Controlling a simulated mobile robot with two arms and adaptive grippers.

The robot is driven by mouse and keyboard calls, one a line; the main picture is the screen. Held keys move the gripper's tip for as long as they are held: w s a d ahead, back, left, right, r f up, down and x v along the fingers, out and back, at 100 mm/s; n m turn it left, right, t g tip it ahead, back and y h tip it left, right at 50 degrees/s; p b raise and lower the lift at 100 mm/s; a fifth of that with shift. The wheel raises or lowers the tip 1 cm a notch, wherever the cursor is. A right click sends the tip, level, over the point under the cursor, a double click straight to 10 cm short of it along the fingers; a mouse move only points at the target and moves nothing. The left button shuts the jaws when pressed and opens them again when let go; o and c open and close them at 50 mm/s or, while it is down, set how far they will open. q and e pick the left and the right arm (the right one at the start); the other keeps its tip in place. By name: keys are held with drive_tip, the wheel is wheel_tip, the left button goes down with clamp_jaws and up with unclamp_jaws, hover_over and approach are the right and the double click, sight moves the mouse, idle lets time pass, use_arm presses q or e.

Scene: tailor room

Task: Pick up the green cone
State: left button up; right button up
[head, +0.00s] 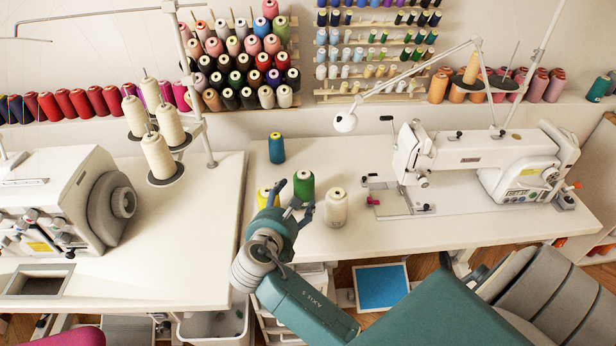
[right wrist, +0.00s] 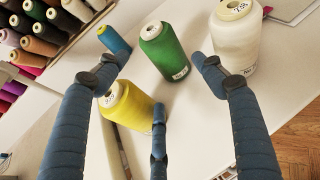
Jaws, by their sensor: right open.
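The green cone (head: 304,184) stands upright on the white table, among other thread cones. My right gripper (head: 292,205) is open and empty at the near side of it, its fingers pointing toward the cones. In the right wrist view the green cone (right wrist: 165,52) stands beyond the spread fingertips of the gripper (right wrist: 160,78), between the two outer fingers. I cannot tell whether any finger touches it. In the head view the fingers partly cover its lower part. My left gripper is not in view.
A yellow cone (head: 264,198) stands close left of the green one, a white cone (head: 336,209) close right, and a blue cone (head: 277,148) behind. A white sewing machine (head: 470,150) stands farther right. Thread racks (head: 240,60) hang on the wall.

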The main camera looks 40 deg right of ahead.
sight(298, 190)
drive_tip(key=x, duration=0.4)
drive_tip(key=shift+w+d+r, duration=0.1)
drive_tip(key=shift+w+d, duration=0.2)
drive_tip(key=shift+d, duration=0.05)
drive_tip(key=shift+w+d+f, duration=0.2)
drive_tip(key=shift+f, duration=0.1)
drive_tip(key=x, duration=0.4)
drive_tip(key=shift+w+d+f, duration=0.1)
drive_tip(key=shift+w+d, duration=0.05)
drive_tip(key=shift+w, duration=0.05)
drive_tip(key=shift+w+d+f, duration=0.15)
drive_tip(key=shift+w+d, duration=0.1)
drive_tip(key=shift+d, duration=0.05)
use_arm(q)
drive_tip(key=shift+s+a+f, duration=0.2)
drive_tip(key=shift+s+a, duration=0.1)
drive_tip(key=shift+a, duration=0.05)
use_arm(e)
drive_tip(key=c, duration=0.9)
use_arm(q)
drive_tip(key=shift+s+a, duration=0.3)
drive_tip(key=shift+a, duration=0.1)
use_arm(e)
drive_tip(key=shift+c, duration=0.2)
